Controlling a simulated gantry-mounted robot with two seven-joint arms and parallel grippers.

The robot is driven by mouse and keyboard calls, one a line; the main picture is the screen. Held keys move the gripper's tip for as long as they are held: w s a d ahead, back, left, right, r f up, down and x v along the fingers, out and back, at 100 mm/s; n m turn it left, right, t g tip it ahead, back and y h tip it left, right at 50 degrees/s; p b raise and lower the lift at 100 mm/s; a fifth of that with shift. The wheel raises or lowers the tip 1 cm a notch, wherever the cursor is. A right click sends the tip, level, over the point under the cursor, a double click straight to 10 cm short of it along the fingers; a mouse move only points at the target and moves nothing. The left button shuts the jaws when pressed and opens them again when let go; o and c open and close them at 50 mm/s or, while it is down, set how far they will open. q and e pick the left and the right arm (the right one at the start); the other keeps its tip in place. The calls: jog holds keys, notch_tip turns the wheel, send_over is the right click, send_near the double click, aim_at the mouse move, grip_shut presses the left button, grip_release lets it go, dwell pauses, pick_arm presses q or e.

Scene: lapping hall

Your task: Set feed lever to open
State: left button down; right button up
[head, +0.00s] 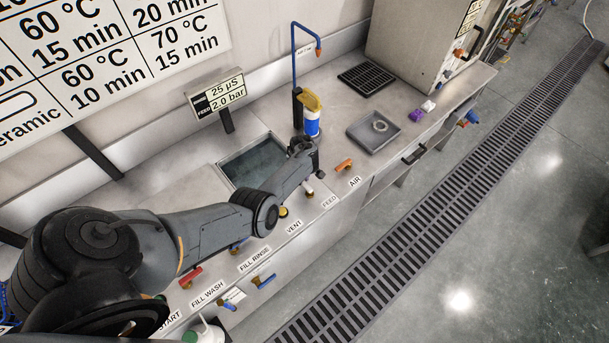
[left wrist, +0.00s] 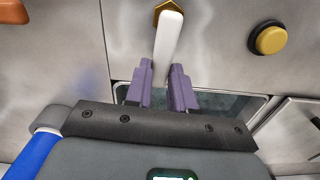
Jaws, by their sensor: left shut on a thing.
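The feed lever (head: 307,188) is a small white handle by the FEED label (head: 330,202) on the bench's front edge. In the left wrist view the white lever (left wrist: 169,44) runs from a brass nut (left wrist: 168,10) back toward the basin, with its free end between my purple fingers. My left gripper (left wrist: 163,88) is shut on that end. In the head view my left arm reaches over the bench and the gripper (head: 317,170) is small and dark; its fingertips are hard to make out. My right gripper is in neither view.
An orange AIR lever (head: 343,165) and a yellow VENT button (head: 283,212) flank the feed lever. Behind are a sunken basin (head: 240,177) and a blue-and-yellow cylinder (head: 311,120) close to my wrist. A grey tray (head: 354,135) lies to the right.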

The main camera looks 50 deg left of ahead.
pick_arm(q)
jog(key=shift+s+n, duration=0.2)
jog(key=shift+n, duration=0.3)
jog(key=c, duration=1)
grip_release()
jog(key=shift+o, duration=0.2)
jog(key=shift+r+p, duration=0.4)
jog(key=shift+r, duration=0.05)
notch_tip(320, 180, up, 10)
jog(key=p, duration=0.3)
jog(key=shift+f, duration=0.1)
